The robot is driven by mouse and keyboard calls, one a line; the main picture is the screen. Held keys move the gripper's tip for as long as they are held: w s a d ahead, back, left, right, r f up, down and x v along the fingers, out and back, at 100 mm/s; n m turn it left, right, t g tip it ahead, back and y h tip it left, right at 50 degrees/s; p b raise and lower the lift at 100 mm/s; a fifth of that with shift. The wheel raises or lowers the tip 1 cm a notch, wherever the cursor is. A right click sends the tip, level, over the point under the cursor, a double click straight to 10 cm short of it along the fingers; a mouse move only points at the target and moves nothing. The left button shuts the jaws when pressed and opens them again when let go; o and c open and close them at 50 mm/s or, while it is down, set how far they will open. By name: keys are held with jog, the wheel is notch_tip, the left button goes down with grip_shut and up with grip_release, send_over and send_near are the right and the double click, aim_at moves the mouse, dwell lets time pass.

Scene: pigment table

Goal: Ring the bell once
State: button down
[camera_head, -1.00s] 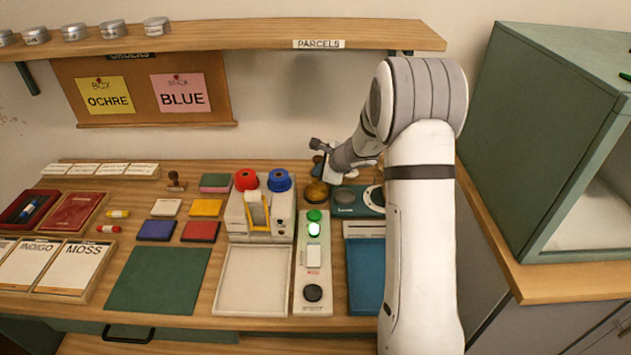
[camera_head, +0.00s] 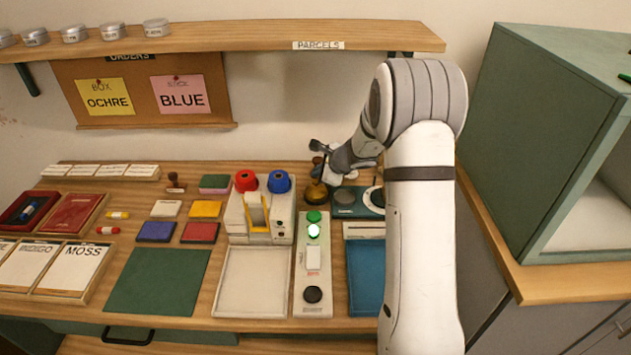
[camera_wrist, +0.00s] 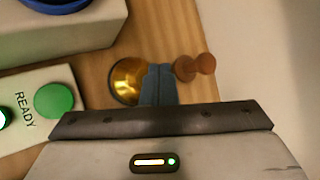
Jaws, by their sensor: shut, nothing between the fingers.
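The golden, dome-shaped bell (camera_head: 316,195) stands on the table behind the strip with the green light. It also shows in the wrist view (camera_wrist: 124,80), partly covered by my fingers. My gripper (camera_head: 321,178) is shut and empty, pointing down at the bell's top. In the wrist view my blue-grey fingertips (camera_wrist: 160,70) overlap the bell's right part. I cannot tell whether they touch it.
The strip's green button (camera_wrist: 54,100) and the dispenser with red and blue round tops (camera_head: 262,215) stand close by. Two brown round knobs (camera_wrist: 195,66) are just beside my fingers. A dark green device (camera_head: 356,202) is right of the bell.

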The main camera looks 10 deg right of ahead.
dwell(0.7)
jog(key=shift+f+b, duration=0.5)
jog(key=shift+b, duration=0.2)
jog(key=shift+f+b, duration=0.55)
jog(key=shift+b, duration=0.1)
dwell(0.5)
jog(key=shift+r, duration=0.1)
jog(key=shift+r+p, duration=0.75)
jog(key=shift+r, duration=0.2)
jog(key=shift+r+p, duration=1.85)
jog(key=shift+r, duration=0.6)
